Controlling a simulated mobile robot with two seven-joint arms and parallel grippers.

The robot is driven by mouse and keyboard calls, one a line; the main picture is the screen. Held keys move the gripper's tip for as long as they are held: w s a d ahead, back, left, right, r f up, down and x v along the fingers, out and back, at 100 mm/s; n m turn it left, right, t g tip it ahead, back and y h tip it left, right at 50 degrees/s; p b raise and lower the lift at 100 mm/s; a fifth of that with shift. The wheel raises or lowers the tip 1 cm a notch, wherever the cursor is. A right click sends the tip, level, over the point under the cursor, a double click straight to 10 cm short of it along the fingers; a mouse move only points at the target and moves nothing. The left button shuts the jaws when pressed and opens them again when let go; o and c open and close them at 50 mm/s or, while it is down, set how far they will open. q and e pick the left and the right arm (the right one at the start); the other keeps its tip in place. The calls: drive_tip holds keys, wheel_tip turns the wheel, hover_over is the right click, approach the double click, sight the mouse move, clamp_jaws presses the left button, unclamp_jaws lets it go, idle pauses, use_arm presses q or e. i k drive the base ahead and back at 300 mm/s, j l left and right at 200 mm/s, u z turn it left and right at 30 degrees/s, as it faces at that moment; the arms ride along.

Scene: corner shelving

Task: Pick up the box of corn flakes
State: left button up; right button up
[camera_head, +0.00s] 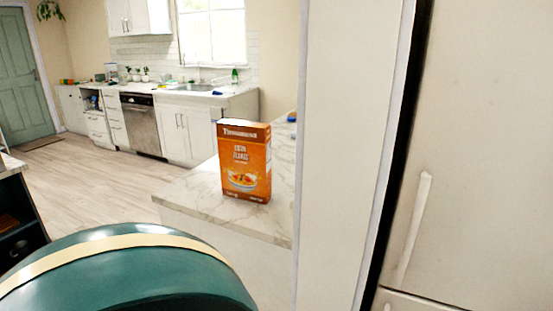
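An orange box of corn flakes (245,162) stands upright on a white marble counter (200,196), close to the counter's front edge. Its front shows lettering and a picture of a bowl. Neither of my grippers is in view, and nothing is touching the box.
A white wall panel (348,150) and a pale fridge (480,160) with a vertical handle stand right of the counter. A green rounded seat back (130,280) fills the lower left. Light wooden floor (110,180) lies open toward the kitchen units and a green door (20,80).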

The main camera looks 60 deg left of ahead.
sight(244, 147)
drive_tip(key=k+j+z, duration=0.2)
drive_tip(key=j+z, duration=0.2)
drive_tip(key=k+j+z, duration=0.35)
drive_tip(key=j, duration=0.15)
drive_tip(key=k+j+z, duration=0.3)
drive_tip(key=k+j, duration=0.4)
